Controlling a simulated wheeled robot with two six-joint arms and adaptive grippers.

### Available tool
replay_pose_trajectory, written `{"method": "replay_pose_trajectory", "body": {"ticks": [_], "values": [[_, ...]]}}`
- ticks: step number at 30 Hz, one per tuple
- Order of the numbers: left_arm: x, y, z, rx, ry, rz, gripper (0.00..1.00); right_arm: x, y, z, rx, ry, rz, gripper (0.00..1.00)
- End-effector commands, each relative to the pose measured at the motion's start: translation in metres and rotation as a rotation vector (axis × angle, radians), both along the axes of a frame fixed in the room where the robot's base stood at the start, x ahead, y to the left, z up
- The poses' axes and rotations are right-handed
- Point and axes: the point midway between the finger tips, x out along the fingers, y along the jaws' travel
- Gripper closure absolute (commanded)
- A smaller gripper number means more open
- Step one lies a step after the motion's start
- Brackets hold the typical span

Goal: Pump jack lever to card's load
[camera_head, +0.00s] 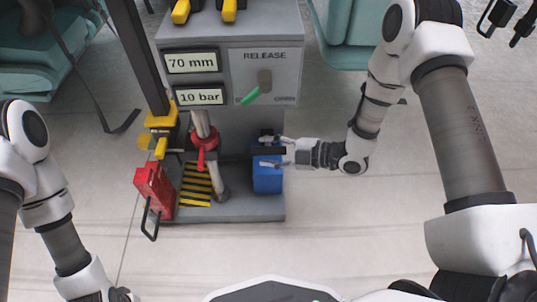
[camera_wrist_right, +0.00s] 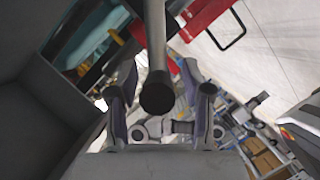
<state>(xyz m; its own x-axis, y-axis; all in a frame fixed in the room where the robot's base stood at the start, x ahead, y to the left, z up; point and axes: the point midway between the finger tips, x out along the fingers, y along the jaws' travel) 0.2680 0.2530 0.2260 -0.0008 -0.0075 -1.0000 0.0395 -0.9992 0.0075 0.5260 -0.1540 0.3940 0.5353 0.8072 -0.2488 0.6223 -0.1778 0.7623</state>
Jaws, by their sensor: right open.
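The blue pump jack body (camera_head: 268,178) stands at the right side of the grey stand. Its dark lever (camera_head: 266,150) sticks out above it. My right gripper (camera_head: 277,151) is at the lever, coming from the right. In the right wrist view, a grey rod with a black round end (camera_wrist_right: 157,96) lies between the open fingers of my right gripper (camera_wrist_right: 160,105), with gaps on both sides. A panel plate reads 70 mm (camera_head: 191,62), and another reads 10 bar (camera_head: 197,95). My left arm is at the lower left; its fingertips are outside the frame.
A red box (camera_head: 155,190) with a black handle, a red collar (camera_head: 205,143) and a yellow-black striped plate (camera_head: 197,186) are left of the pump. The floor right of the stand is clear.

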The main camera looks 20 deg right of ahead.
Motion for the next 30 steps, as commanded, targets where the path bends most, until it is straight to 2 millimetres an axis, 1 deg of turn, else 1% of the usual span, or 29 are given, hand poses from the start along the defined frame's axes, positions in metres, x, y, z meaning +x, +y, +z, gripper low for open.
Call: {"method": "replay_pose_trajectory", "body": {"ticks": [2,7,8,9,12,18,20,24,27,30], "values": [[0.000,0.000,-0.002,0.000,0.000,0.000,1.00,0.002,0.003,-0.001,0.001,0.000,0.001,0.50],[0.000,0.000,-0.001,0.000,0.000,0.000,1.00,0.002,0.003,0.000,0.001,0.000,-0.001,0.50],[0.000,0.000,-0.001,0.000,0.000,0.000,1.00,0.002,0.003,0.000,0.001,0.000,-0.001,0.54],[0.000,0.000,-0.001,0.000,0.000,0.000,1.00,0.002,0.003,0.000,0.001,0.000,-0.001,0.68],[0.000,0.000,-0.001,0.000,0.000,0.000,1.00,0.002,0.002,0.000,0.001,0.000,-0.001,1.00],[0.000,0.000,-0.001,0.000,0.000,0.000,1.00,0.000,0.003,-0.002,0.001,0.001,0.000,1.00],[0.000,0.000,-0.002,0.000,0.000,0.000,1.00,-0.004,0.004,-0.009,0.000,0.004,0.001,1.00],[0.000,0.000,-0.006,0.000,0.000,0.000,1.00,-0.018,0.008,-0.031,0.000,0.008,0.001,1.00],[0.000,0.000,-0.007,0.000,-0.001,0.000,1.00,-0.024,0.010,-0.043,-0.001,0.007,0.001,1.00],[0.000,0.000,-0.007,0.000,-0.001,0.000,1.00,-0.026,0.010,-0.046,0.000,0.004,0.000,1.00]]}}
